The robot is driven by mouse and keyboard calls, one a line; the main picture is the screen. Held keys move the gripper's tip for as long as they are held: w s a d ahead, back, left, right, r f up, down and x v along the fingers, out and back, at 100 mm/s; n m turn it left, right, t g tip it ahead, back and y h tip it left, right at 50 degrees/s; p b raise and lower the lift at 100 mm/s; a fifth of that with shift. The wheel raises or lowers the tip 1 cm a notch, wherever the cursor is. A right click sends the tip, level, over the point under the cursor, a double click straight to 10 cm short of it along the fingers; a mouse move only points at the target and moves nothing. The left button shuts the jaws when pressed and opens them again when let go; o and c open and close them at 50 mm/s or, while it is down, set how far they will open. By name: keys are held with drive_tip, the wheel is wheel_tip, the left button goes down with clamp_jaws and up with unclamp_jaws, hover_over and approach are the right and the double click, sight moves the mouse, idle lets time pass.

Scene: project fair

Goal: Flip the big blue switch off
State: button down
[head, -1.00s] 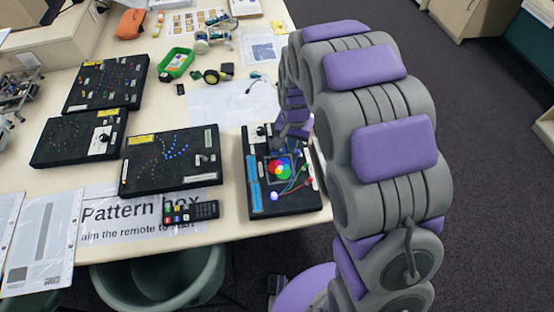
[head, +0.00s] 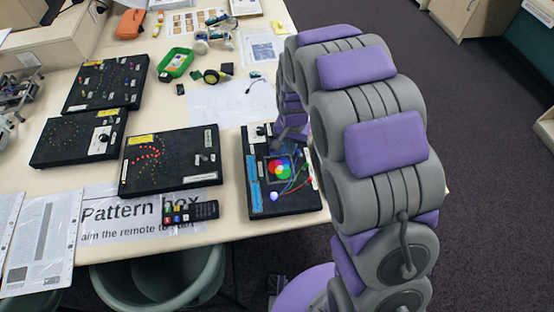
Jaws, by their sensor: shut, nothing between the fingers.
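A black box (head: 290,209) with a round coloured disc (head: 279,168) lies near the table's front right edge. It carries a blue strip (head: 254,168), a black knob on a white plate (head: 262,132), coloured wires and a pale blue-violet ball (head: 274,197). I cannot tell which part is the big blue switch, or its position. My gripper (head: 280,143) is at the end of my purple and grey arm, over the back right part of this box. It is shut and holds nothing. The arm hides part of it and the box's right side. Contact cannot be judged.
A black box with lit red dots (head: 171,161) lies to the left, with a remote (head: 190,211) in front on a "Pattern box" sign (head: 125,214). More black boxes (head: 106,83) lie further left. A green tray (head: 176,63) and paper sheets lie behind. A bin (head: 160,280) stands below the edge.

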drive_tip(key=shift+a+f, duration=0.25)
drive_tip(key=shift+f, duration=0.25)
drive_tip(key=shift+d+f, duration=0.15)
drive_tip(key=shift+f, duration=0.3)
drive_tip(key=shift+f, duration=0.1)
drive_tip(key=shift+w+d, duration=0.15)
drive_tip(key=shift+d, duration=0.8)
drive_tip(key=shift+a+r+p, duration=0.15)
drive_tip(key=shift+r+p, duration=0.5)
drive_tip(key=shift+r, duration=1.05)
drive_tip(key=shift+a+r+p, duration=0.15)
drive_tip(key=shift+r+p, duration=0.5)
drive_tip(key=shift+r, duration=1.15)
